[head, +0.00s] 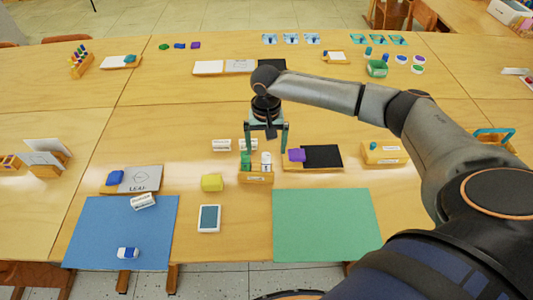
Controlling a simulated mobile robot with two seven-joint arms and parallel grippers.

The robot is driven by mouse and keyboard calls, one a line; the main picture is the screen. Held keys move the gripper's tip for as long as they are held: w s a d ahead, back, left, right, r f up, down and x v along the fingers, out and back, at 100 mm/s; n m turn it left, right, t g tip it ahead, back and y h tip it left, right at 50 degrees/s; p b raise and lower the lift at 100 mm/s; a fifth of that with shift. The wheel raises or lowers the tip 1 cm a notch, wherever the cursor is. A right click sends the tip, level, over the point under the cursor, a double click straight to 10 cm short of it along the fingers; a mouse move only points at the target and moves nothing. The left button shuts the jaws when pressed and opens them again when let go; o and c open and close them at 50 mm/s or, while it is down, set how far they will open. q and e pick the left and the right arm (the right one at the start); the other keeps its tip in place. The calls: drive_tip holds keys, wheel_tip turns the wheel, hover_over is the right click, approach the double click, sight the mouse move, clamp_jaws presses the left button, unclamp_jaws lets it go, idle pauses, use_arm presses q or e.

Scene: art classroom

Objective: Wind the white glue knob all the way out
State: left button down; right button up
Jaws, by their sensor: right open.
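A small wooden holder (255,178) with a white label stands near the middle of the table. A green piece (246,161) stands at its left and a white upright piece (266,158), seemingly the white glue knob, at its right. My right gripper (267,150) points down over the holder with its fingers apart. The white piece shows between and just below the fingertips; I cannot tell whether they touch it. The white piece's lower part is hidden in the holder. My left gripper is not in view.
A yellow block (212,182) and a white-framed device (209,218) lie left of the holder. Blue (105,225) and green (325,222) mats lie in front. A yellow box (384,153) stands further right.

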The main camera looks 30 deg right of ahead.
sight(266, 157)
idle(0.5)
drive_tip(key=shift+r+n+p, duration=0.15)
drive_tip(key=shift+n+p, duration=0.4)
drive_tip(key=shift+n, duration=0.15)
drive_tip(key=n+p, duration=0.1)
drive_tip(key=n, duration=0.1)
drive_tip(key=shift+n+p, duration=0.35)
drive_tip(key=shift+n, duration=1.45)
drive_tip(key=shift+f+b, duration=0.45)
drive_tip(key=shift+f, duration=0.85)
drive_tip(key=shift+c, duration=0.2)
drive_tip(key=c, duration=1.4)
